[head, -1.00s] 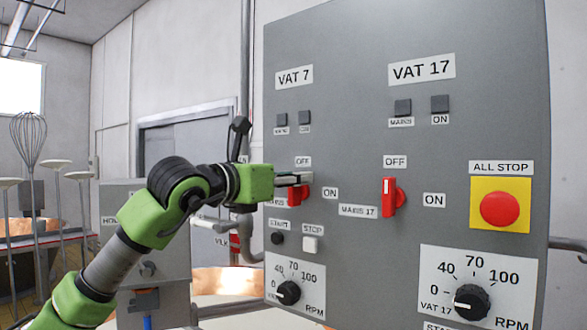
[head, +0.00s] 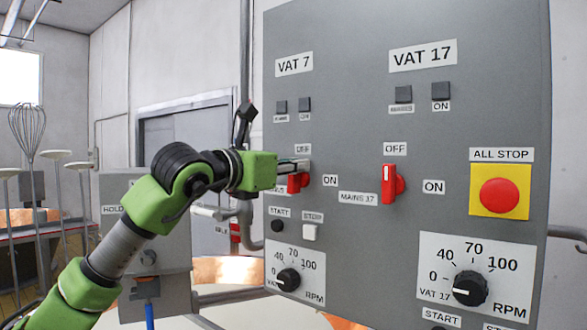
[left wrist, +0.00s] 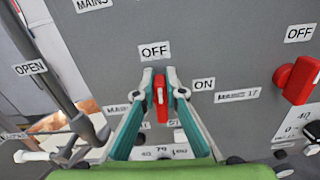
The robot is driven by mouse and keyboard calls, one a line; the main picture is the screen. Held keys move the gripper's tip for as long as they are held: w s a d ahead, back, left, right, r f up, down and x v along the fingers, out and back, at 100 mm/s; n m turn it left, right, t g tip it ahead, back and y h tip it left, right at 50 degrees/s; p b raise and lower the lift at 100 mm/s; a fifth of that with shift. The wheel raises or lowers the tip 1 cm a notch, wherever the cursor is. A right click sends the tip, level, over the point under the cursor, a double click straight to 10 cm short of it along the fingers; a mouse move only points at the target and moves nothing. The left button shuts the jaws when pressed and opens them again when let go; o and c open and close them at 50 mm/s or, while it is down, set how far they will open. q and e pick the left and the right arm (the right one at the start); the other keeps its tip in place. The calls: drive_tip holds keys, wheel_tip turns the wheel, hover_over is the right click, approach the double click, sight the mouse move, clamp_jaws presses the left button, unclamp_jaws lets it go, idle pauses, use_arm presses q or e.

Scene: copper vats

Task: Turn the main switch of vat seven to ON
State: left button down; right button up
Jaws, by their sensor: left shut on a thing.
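The red main switch of vat 7 (head: 297,184) is on the grey panel below the VAT 7 label (head: 294,64). My left gripper (head: 300,165) reaches it from the left. In the left wrist view the two fingers (left wrist: 160,88) are shut on the red handle (left wrist: 161,104), one on each side. The handle stands upright, pointing at the OFF label (left wrist: 155,51). The ON label (left wrist: 203,84) is to its right. The fingers partly cover the switch in the head view. My right gripper is not in view.
The similar red switch of vat 17 (head: 391,184) is to the right, also upright. Farther right is the red ALL STOP button (head: 499,195). START (head: 277,226) and STOP (head: 309,232) buttons and an RPM knob (head: 288,280) sit below the vat 7 switch.

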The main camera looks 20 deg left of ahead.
sight(314, 180)
use_arm(q)
drive_tip(key=m+b, duration=0.1)
drive_tip(key=m, duration=0.2)
drive_tip(key=d+f+m+b, duration=0.1)
drive_tip(key=m, duration=0.1)
drive_tip(key=d+m+b, duration=0.1)
drive_tip(key=m+b, duration=0.1)
drive_tip(key=m, duration=0.1)
drive_tip(key=shift+s+f+m, duration=0.25)
drive_tip(key=shift+s+m, duration=0.05)
drive_tip(key=m, duration=0.2)
drive_tip(key=f+m+b, duration=0.1)
drive_tip(key=m, duration=0.1)
drive_tip(key=shift+s+d, duration=0.1)
drive_tip(key=shift+d, duration=0.1)
drive_tip(key=shift+d+f+m+b, duration=0.1)
drive_tip(key=shift+f+m+b, duration=0.15)
drive_tip(key=shift+m, duration=0.85)
drive_tip(key=shift+f+m+b, duration=0.15)
drive_tip(key=shift+m+b, duration=0.05)
drive_tip(key=shift+m, duration=0.9)
drive_tip(key=c, duration=2.1)
unclamp_jaws()
drive_tip(key=shift+s+r, duration=0.1)
